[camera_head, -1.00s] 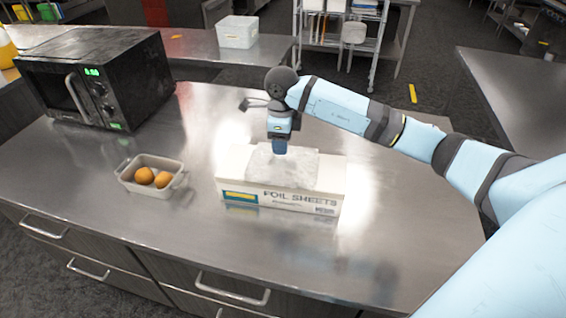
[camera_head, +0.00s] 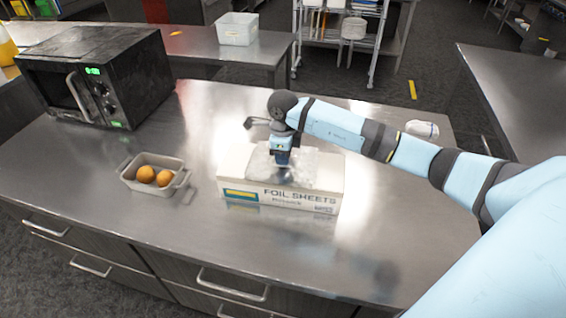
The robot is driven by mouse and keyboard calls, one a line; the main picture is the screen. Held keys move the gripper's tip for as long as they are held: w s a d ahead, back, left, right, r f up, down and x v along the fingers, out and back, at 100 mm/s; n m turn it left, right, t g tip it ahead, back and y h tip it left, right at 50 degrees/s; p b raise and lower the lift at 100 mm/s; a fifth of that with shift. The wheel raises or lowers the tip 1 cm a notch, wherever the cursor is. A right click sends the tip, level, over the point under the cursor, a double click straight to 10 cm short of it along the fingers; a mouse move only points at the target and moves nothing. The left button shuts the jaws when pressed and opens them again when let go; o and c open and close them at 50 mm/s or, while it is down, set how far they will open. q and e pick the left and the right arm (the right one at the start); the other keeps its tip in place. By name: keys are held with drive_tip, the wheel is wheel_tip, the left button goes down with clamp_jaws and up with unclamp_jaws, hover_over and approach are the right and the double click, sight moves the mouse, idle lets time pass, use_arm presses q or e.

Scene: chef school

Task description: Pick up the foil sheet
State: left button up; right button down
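The foil sheets box (camera_head: 232,181) is white with printed lettering and sits on the steel counter. A pale, shiny foil sheet (camera_head: 303,172) lies on top of it. My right gripper (camera_head: 284,171) points down at the foil, at the middle of the box top. Its fingertips are small and dark against the foil, and I cannot tell whether they are open or shut. My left gripper is not in view.
A baking dish (camera_head: 128,179) with two orange round fruits stands left of the box. A black microwave (camera_head: 60,80) is at the back left. A white object (camera_head: 422,129) lies behind my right arm. The counter (camera_head: 200,235) is clear in front.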

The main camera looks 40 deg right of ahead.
drive_tip(key=shift+r, duration=0.1)
drive_tip(key=shift+r, duration=0.55)
wheel_tip(320, 180, up, 19)
drive_tip(key=b, duration=0.2)
drive_tip(key=shift+b, duration=0.3)
drive_tip(key=shift+f, duration=0.2)
idle(0.4)
